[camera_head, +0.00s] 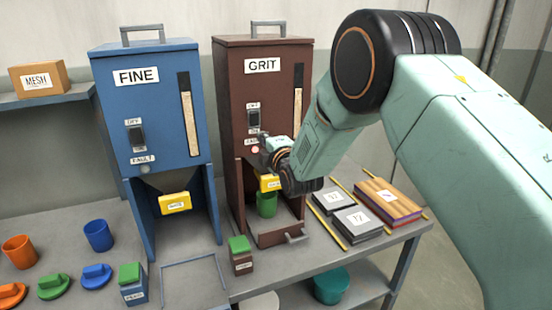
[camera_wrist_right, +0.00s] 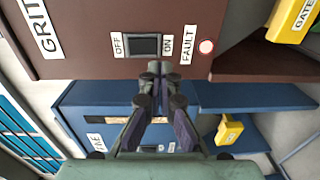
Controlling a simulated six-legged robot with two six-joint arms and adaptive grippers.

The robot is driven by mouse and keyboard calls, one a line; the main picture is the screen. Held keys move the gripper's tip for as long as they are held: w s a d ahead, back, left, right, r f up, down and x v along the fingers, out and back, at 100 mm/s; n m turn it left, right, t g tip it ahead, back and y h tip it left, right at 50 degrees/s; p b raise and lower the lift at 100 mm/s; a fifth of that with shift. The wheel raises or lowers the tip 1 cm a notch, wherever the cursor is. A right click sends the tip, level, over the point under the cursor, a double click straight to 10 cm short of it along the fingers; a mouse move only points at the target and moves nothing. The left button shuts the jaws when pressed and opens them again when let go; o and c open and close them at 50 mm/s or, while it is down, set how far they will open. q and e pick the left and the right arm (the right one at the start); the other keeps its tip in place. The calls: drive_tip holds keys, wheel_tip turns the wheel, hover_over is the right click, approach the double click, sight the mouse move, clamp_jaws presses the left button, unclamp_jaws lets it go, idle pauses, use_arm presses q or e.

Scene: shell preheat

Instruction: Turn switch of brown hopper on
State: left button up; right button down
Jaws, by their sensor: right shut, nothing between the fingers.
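The brown hopper (camera_head: 228,90), labelled GRIT, stands on the table right of the blue hopper. Its dark switch (camera_head: 253,119) sits on the front between an OFF label above and an ON label below. In the right wrist view the switch (camera_wrist_right: 145,45) lies sideways, OFF at left and ON at right; which way it is set I cannot tell. My left gripper is out of view.
The blue FINE hopper (camera_head: 110,95) stands at left. A yellow gate (camera_head: 269,184) and a green cup (camera_head: 267,204) are below my right gripper. Dark plates (camera_head: 357,221) and a brown block (camera_head: 388,203) lie at right. Cups and lids cover the left table.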

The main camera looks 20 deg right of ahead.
drive_tip(key=s+f+b, duration=0.1)
drive_tip(key=s, duration=0.6)
drive_tip(key=shift+s+d, duration=0.3)
drive_tip(key=shift+s, duration=0.1)
drive_tip(key=shift+w+a+f, duration=0.1)
drive_tip(key=shift+w, duration=0.1)
drive_tip(key=s+f+m+g+b, duration=0.2)
drive_tip(key=s+f+m+g, duration=0.45)
drive_tip(key=f, duration=0.65)
drive_tip(key=s+f+m+g+b, duration=0.3)
drive_tip(key=s+f+m, duration=0.5)
drive_tip(key=s+f, duration=0.5)
drive_tip(key=s+f+m+g+b, duration=0.2)
drive_tip(key=s+f+g+b, duration=0.2)
drive_tip(key=s+f, duration=0.6)
drive_tip(key=s+f+m+g+h+b, duration=0.1)
drive_tip(key=s+f+g+b, duration=0.3)
drive_tip(key=s+f, duration=0.7)
drive_tip(key=s+d+m+b, duration=0.1)
drive_tip(key=s, duration=0.6)
drive_tip(key=shift+s+f, duration=0.2)
drive_tip(key=shift+s, duration=0.2)
